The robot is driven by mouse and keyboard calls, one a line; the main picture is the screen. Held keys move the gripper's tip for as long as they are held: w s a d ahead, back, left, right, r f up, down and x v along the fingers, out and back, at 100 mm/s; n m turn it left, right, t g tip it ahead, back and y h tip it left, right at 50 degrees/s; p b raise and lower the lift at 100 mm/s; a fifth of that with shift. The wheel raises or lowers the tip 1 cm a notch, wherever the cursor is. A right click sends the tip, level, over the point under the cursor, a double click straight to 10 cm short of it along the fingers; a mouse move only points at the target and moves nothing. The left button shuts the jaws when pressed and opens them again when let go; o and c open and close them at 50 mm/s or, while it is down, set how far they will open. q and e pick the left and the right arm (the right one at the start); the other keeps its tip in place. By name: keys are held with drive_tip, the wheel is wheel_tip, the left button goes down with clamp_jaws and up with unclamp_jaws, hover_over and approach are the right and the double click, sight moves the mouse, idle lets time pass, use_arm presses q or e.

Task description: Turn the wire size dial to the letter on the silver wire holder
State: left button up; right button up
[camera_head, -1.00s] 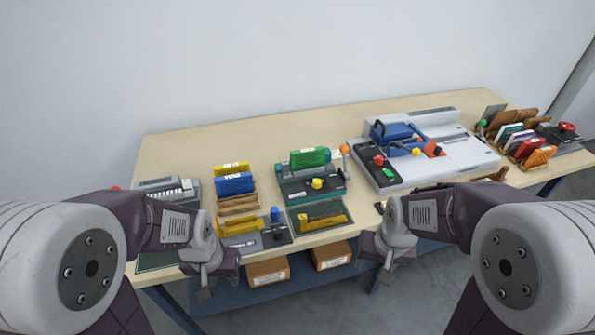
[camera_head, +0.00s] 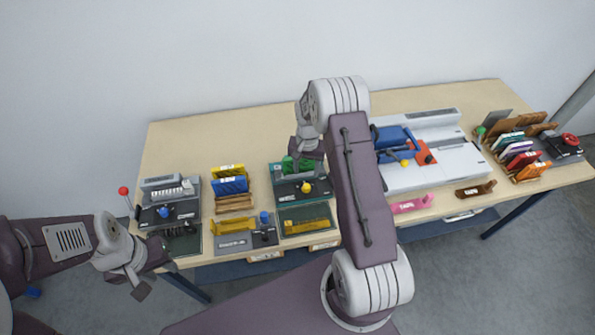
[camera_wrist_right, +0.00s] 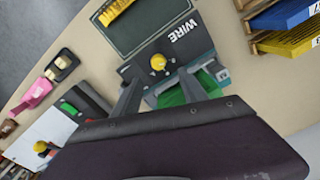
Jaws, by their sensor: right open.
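The wire machine (camera_head: 290,187) is a dark teal unit with a green block (camera_head: 288,165) at its back. Its yellow knob (camera_head: 306,187) also shows in the right wrist view (camera_wrist_right: 158,62), near the white word WIRE. My right gripper (camera_wrist_right: 160,75) is open and empty, its fingers pointing toward the knob from either side; I cannot tell if they touch it. In the head view the right gripper (camera_head: 306,150) is over the back of this machine. My left gripper (camera_head: 150,277) hangs off the table's front left, its jaw opening unclear. I cannot make out which holder is silver or any letter.
A machine with a blue knob (camera_head: 165,211) stands left. Blue and yellow blocks (camera_head: 230,186) stand in a rack. A large white machine (camera_head: 440,172) stands right.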

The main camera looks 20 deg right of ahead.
sight(306, 186)
drive_tip(key=shift+s, duration=0.35)
wheel_tip(306, 186, down, 8)
drive_tip(key=shift+w+d+r+p, duration=0.1)
drive_tip(key=shift+w+r+p, duration=0.05)
drive_tip(key=shift+p, duration=1.05)
drive_tip(key=shift+f, duration=0.45)
clamp_jaws()
